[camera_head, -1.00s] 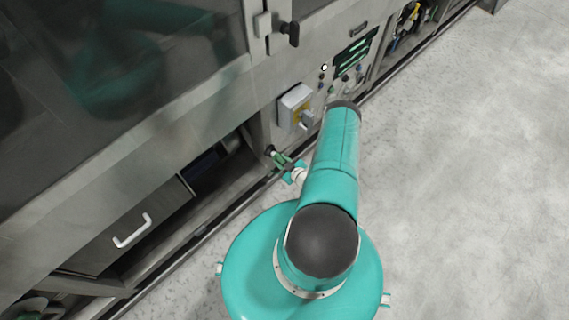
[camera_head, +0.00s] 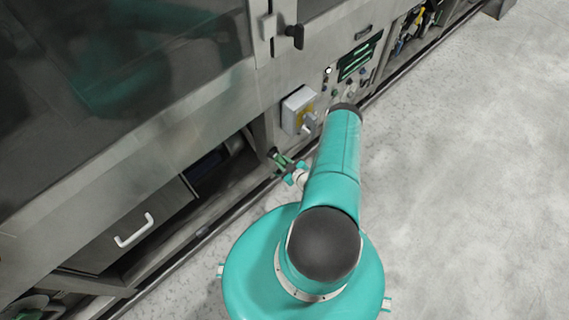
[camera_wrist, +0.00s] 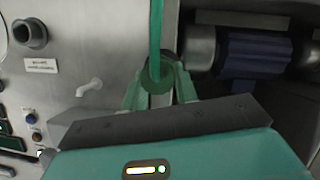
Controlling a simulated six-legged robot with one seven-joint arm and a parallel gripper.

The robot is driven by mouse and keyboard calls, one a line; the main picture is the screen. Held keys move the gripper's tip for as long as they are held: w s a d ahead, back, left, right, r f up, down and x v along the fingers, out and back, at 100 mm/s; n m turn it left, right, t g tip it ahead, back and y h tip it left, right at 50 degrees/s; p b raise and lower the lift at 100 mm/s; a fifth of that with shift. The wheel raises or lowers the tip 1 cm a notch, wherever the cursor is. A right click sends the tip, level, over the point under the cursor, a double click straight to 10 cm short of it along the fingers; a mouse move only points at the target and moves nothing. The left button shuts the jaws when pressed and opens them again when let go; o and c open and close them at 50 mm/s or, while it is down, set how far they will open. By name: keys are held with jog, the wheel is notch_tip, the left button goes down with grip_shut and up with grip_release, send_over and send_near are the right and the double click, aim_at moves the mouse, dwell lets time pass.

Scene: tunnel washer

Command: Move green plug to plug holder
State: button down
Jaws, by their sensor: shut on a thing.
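My gripper (camera_wrist: 158,84) is shut on the green plug (camera_wrist: 157,76), which sits between its two green fingers in the wrist view. A thin green strip (camera_wrist: 155,35) runs up from the plug. In the head view, my gripper (camera_head: 289,168) is beside my teal arm, close to the machine's front, with the plug (camera_head: 277,155) a small dark green shape at its tip. A round grey socket-like fitting (camera_wrist: 30,33) is on the metal panel at the upper left of the wrist view. I cannot tell whether it is the plug holder.
A grey box with a yellow part (camera_head: 297,108) juts from the machine front. A dark drawer with a white handle (camera_head: 134,230) is at lower left. A dark blue cylinder (camera_wrist: 252,52) lies in the opening right of the plug. The floor (camera_head: 470,180) at right is clear.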

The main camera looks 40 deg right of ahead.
jog(key=c, duration=1)
grip_release()
jog(key=v, duration=1.3)
jog(key=shift+s, duration=0.35)
jog(key=shift+r, duration=0.15)
